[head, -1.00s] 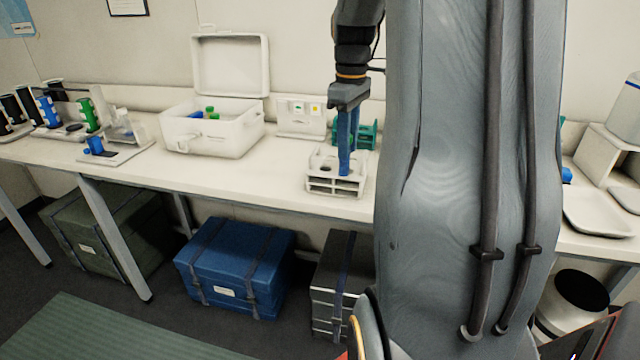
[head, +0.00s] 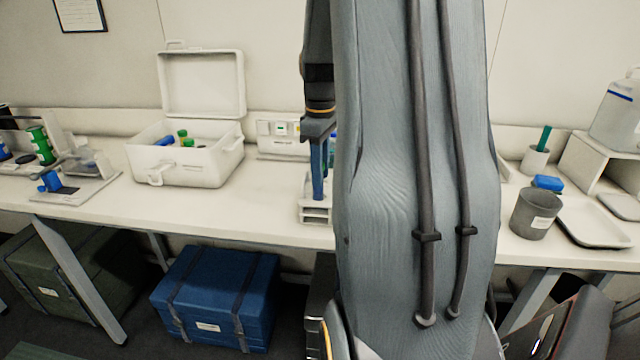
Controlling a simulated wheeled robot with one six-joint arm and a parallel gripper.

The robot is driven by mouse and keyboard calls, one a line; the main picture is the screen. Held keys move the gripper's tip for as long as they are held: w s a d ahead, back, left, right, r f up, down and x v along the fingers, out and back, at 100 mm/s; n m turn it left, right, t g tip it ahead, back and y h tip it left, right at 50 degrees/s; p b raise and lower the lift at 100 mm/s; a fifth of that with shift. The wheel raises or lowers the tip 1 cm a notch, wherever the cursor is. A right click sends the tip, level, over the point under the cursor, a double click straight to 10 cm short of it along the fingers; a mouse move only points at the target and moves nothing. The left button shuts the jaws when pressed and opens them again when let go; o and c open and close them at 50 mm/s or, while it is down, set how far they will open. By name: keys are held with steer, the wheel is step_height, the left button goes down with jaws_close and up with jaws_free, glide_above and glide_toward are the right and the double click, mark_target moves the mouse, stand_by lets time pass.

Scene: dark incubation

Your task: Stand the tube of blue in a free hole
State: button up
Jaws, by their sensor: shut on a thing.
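My gripper (head: 318,192) points straight down over the white tube rack (head: 316,215) on the bench, just left of my arm. Its narrow blue fingers are shut, and what they hold, seemingly the tube of blue, is hard to tell apart from them. The lower end is at or just above the rack; I cannot tell whether it is in a hole. My arm covers the rack's right part, so its holes cannot be made out.
An open white box (head: 188,165) holding blue- and green-topped items stands left of the rack. A white panel device (head: 279,136) is behind. Right of my arm are a grey cup (head: 535,214), a blue item (head: 547,183) and a white tray (head: 595,224). Bench between box and rack is clear.

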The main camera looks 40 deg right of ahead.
steer(key=shift+f+p, duration=0.4)
steer(key=shift+f, duration=1.55)
steer(key=shift+f, duration=0.1)
steer(key=o, duration=1.1)
steer(key=shift+c, duration=0.2)
step_height(320, 180, up, 12)
steer(key=b, duration=0.2)
steer(key=shift+b, duration=0.4)
steer(key=s+a+f+m, duration=0.1)
steer(key=s+a+f, duration=0.2)
steer(key=a, duration=0.6)
steer(key=s+a+f+m, duration=0.2)
steer(key=s+a+f, duration=0.1)
steer(key=a+f, duration=0.5)
steer(key=s+a+f+m+t, duration=0.1)
steer(key=a+f, duration=0.4)
steer(key=a, duration=0.6)
steer(key=shift+s+a+f+m, duration=0.15)
steer(key=shift+s+a+m, duration=0.1)
steer(key=shift+s+m, duration=0.65)
